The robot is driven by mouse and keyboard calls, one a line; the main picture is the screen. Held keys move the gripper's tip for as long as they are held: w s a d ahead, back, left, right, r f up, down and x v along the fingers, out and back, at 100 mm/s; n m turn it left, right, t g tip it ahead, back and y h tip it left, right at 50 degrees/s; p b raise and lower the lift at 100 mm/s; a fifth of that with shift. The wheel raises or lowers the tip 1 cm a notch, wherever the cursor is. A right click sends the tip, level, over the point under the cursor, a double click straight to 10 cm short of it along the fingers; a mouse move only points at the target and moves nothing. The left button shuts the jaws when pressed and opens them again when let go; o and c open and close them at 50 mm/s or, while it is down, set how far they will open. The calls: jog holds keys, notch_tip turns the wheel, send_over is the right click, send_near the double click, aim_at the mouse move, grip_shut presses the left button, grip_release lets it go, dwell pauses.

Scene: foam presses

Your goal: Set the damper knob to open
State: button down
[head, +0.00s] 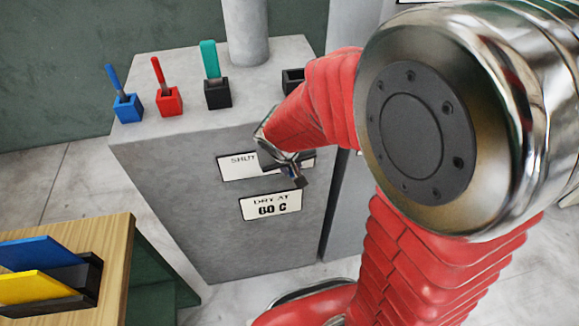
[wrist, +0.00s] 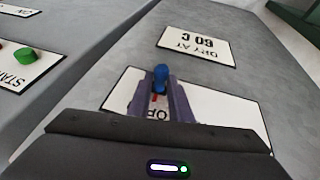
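The blue damper knob (wrist: 161,76) sits on the front of the grey cabinet, at a white label plate (wrist: 230,115). My gripper (wrist: 161,88) has its two dark fingers on either side of the knob, with little gap visible. The fingers hide part of the plate; letters that look like the start of OPEN show between them. In the head view the plate (head: 236,166) reads SHUT at its left end, and my gripper (head: 296,178) covers its middle and right. The way the knob points cannot be told.
A DRY AT 60 C sign (head: 270,206) is just below. On the cabinet top (head: 175,68) stand blue (head: 127,107), red (head: 168,100) and black (head: 217,94) holders with handled tools. A wooden table (head: 105,238) with blue and yellow sheets stands at lower left. A green button (wrist: 24,55) is at left.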

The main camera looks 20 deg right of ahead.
jog(key=c, duration=1.9)
grip_release()
jog(key=shift+w+d, duration=0.1)
jog(key=shift+d, duration=0.2)
jog(key=shift+c, duration=0.2)
jog(key=o, duration=0.3)
jog(key=shift+a, duration=0.1)
jog(key=shift+r, duration=0.1)
jog(key=v, duration=1.3)
jog(key=shift+a+r, duration=0.2)
jog(key=shift+r, duration=0.05)
